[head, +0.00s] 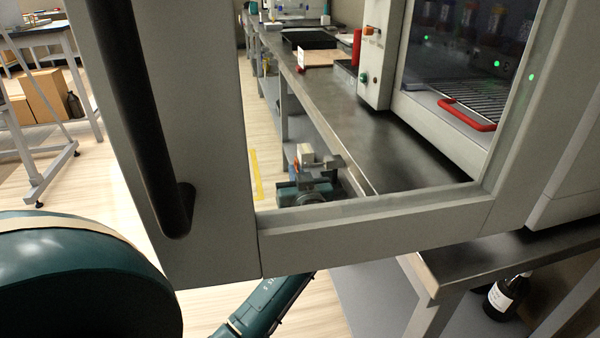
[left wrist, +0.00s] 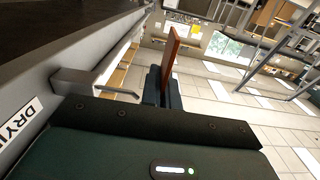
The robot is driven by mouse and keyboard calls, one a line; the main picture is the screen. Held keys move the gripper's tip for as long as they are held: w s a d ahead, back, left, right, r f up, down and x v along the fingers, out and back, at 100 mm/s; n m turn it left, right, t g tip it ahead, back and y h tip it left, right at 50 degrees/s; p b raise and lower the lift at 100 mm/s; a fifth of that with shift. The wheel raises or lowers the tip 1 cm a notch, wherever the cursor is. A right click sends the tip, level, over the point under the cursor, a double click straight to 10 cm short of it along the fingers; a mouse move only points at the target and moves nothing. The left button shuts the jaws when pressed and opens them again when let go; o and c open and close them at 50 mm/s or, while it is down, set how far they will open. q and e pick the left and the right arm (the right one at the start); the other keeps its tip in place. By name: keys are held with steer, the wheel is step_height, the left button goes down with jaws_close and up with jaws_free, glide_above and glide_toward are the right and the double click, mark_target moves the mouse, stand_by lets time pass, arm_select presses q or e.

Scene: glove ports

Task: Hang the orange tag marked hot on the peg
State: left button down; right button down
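My left gripper (head: 308,178) shows through the window of the grey door in the head view, beside the bench edge. In the left wrist view its fingers (left wrist: 163,88) are shut on a thin orange-brown tag (left wrist: 171,52), seen nearly edge-on and standing up from the fingertips. A bit of orange shows by the fingers in the head view. No lettering on the tag is readable. A grey bar (left wrist: 95,86), which looks like the peg, juts from a grey surface left of the fingers; the tag is apart from it. My right gripper is not in view.
The large grey door (head: 375,222) with a black handle (head: 150,120) stands across the head view. Behind it are a long dark bench (head: 390,150) and a cabinet with a red-handled rack (head: 468,115). A bottle (head: 505,295) stands low at right. A label (left wrist: 22,120) is left in the wrist view.

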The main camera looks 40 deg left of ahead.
arm_select(q)
steer(key=shift+s+a+r, duration=0.15)
steer(key=shift+s+a, duration=1.75)
steer(key=shift+s, duration=0.3)
